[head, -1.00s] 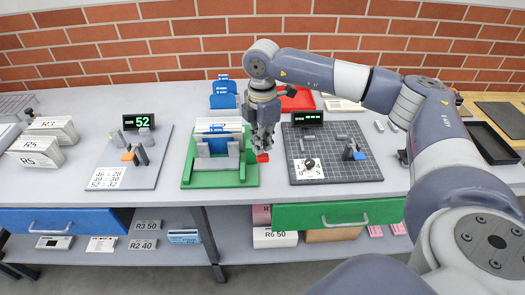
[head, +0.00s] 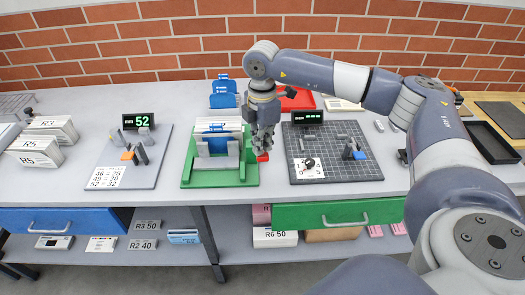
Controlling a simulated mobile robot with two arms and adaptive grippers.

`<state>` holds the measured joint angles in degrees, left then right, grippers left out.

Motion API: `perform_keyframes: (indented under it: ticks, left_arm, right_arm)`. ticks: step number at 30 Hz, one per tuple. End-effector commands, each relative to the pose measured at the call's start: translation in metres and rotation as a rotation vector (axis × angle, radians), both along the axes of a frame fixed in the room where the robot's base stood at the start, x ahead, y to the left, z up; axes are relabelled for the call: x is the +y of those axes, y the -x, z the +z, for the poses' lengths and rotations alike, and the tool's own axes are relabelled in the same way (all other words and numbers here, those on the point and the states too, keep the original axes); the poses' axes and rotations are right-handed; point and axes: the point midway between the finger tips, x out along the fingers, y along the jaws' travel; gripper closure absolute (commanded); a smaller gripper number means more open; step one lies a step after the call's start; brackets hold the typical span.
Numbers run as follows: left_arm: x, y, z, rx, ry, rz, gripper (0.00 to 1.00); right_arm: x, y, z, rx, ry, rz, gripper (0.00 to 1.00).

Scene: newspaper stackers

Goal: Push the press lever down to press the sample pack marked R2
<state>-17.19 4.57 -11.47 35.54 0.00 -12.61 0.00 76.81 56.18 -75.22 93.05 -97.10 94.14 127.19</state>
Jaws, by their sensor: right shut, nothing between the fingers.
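The press has a green base (head: 220,184) with upright grey plates (head: 217,163) on it. A white and blue pack (head: 218,138) stands between the plates; I cannot read an R2 mark on it. A red lever end (head: 263,157) shows at the right side of the press. My right gripper (head: 264,151) is shut and empty, pointing down right at the red end. It hides most of the lever, and I cannot tell whether they touch. My left gripper is not in view.
A grey gauge board (head: 118,175) with a display reading 52 lies left of the press. A dark gridded board (head: 345,140) lies to the right. White packs (head: 60,130) marked R3 and R5 stand far left. A blue holder (head: 223,100) and a red tray (head: 305,102) are behind.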

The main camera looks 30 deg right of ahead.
Motion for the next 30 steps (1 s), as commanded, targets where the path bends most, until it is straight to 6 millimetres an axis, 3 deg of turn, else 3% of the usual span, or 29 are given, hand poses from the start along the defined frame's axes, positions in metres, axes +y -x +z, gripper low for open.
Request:
perform_keyframes:
  ticks: [30]
  left_arm:
    - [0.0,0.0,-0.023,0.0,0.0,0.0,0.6]
  right_arm:
    - [0.0,0.0,-0.032,0.0,0.0,0.0,1.0]
